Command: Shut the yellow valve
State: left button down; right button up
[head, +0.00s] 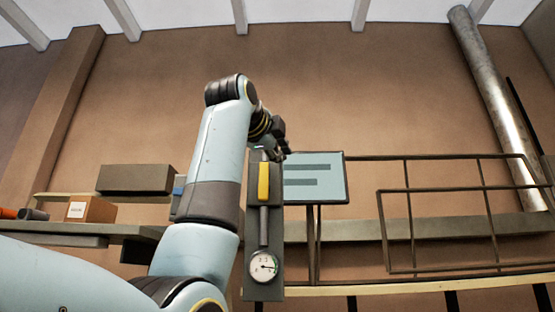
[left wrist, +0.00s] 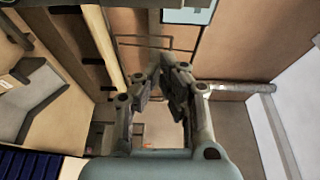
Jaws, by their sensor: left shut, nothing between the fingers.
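The yellow valve (head: 263,182) shows in the head view as an upright yellow handle on a dark narrow panel (head: 276,280). A grey pipe (head: 264,226) runs down from it to a round white gauge (head: 264,266). My left gripper (head: 282,152) is above and slightly right of the handle, near the panel's top; I cannot tell whether it touches anything. In the left wrist view the gripper (left wrist: 160,70) is shut and empty, its fingertips close together. I cannot make out the valve in that view. My right gripper is not in view.
A blue-grey screen (head: 316,180) stands on posts right of the valve panel. Metal railings (head: 435,188) are at the right, with a large pipe (head: 497,105) behind. A shelf (head: 75,228) at the left holds a cardboard box (head: 92,209). The wall above is bare.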

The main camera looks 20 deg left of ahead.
aim_at(264, 183)
pick_arm(q)
jog(key=w+a+p, duration=0.1)
jog(key=w+p, duration=0.1)
jog(key=w+a+p, duration=0.1)
jog(key=w+p, duration=0.1)
jog(key=w, duration=0.1)
jog(key=w+a+p, duration=0.1)
jog(key=w+p, duration=0.1)
jog(key=w, duration=0.1)
jog(key=shift+w+a+p, duration=0.1)
jog(key=shift+a+p, duration=0.1)
jog(key=shift+p, duration=0.15)
jog(key=shift+d, duration=0.1)
